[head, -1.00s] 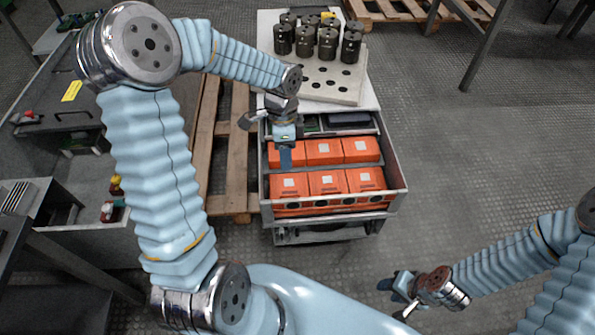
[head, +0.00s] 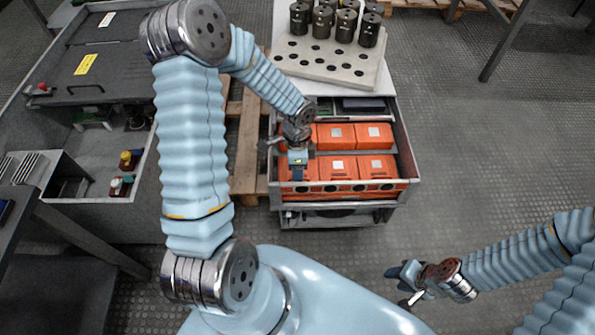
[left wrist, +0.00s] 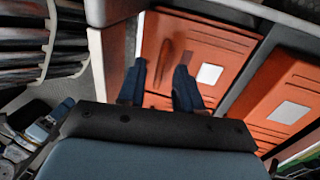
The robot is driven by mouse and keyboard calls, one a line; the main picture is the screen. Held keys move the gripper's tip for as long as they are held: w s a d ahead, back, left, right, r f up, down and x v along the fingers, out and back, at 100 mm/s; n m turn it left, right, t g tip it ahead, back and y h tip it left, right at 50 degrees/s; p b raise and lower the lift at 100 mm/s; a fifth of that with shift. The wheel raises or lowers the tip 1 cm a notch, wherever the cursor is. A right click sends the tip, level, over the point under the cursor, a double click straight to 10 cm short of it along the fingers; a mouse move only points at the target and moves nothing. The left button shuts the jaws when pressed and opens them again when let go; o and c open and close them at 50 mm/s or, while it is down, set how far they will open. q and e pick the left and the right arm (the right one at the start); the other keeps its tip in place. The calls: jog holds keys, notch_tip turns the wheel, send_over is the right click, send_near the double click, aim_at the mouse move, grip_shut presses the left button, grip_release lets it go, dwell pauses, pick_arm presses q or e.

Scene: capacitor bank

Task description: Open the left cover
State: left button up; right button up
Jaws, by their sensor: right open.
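An open grey drawer cart (head: 411,172) holds two rows of orange boxes with white labels. The front-left box (head: 284,171) is partly hidden by my left gripper (head: 298,178), which points down over it. In the left wrist view, my left gripper (left wrist: 158,92) has its two dark fingers apart over an orange lid (left wrist: 222,42). A slim orange handle-like piece (left wrist: 165,62) shows between the fingers; I cannot tell whether they touch it. My right gripper (head: 400,284) is open and empty over the floor at lower right.
Dark cylinders (head: 346,24) stand on a pale holed tray (head: 330,66) behind the boxes. A grey bench (head: 150,190) is at left, with a dark panel bearing a handle and a yellow label. A wooden pallet (head: 248,155) lies between.

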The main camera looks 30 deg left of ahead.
pick_arm(q)
grip_shut()
dwell(1.4)
